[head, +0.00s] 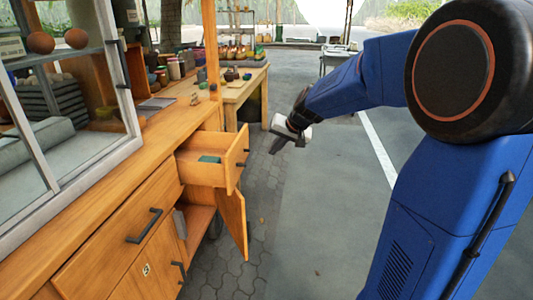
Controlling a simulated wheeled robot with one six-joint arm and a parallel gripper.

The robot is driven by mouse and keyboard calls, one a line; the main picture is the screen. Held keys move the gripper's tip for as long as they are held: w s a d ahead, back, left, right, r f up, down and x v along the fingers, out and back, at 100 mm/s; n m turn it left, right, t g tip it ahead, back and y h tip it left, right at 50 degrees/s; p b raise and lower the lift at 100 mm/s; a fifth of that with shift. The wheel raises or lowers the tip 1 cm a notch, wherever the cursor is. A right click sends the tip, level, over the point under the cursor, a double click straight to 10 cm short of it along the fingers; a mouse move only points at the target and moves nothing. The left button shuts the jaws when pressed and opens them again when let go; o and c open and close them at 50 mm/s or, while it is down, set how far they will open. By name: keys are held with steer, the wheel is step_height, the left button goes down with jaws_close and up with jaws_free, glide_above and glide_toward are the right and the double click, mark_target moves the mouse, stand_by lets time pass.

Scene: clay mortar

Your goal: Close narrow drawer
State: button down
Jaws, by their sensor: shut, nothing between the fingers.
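The narrow drawer (238,161) is pulled out of the wooden cabinet at the left, with a dark handle on its front. A small green thing (209,159) lies inside it. My gripper (274,148) is at the end of my blue arm, right of the drawer front in the picture and apart from it. Its fingers are shut and point down and to the left, with nothing held. How far the fingertips are from the drawer in depth is hard to tell.
Below the drawer, a cabinet door (233,224) stands open. A wider drawer (118,238) nearer by is shut. A glass-fronted case (75,110) stands on the counter. A second table (246,84) with pots is farther back. The paved floor (320,220) right of the cabinet is clear.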

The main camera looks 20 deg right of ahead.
steer(key=w+a+f, duration=0.5)
steer(key=w+f, duration=0.2)
steer(key=shift+a, duration=0.2)
stand_by(0.4)
steer(key=w+a, duration=0.3)
steer(key=a, duration=0.2)
steer(key=w+a, duration=0.3)
steer(key=a, duration=0.3)
steer(key=w+a, duration=0.3)
steer(key=a, duration=0.2)
steer(key=shift+w+a, duration=0.25)
steer(key=shift+a, duration=0.1)
steer(key=shift+w+a, duration=0.1)
steer(key=shift+a, duration=0.05)
steer(key=shift+r, duration=0.15)
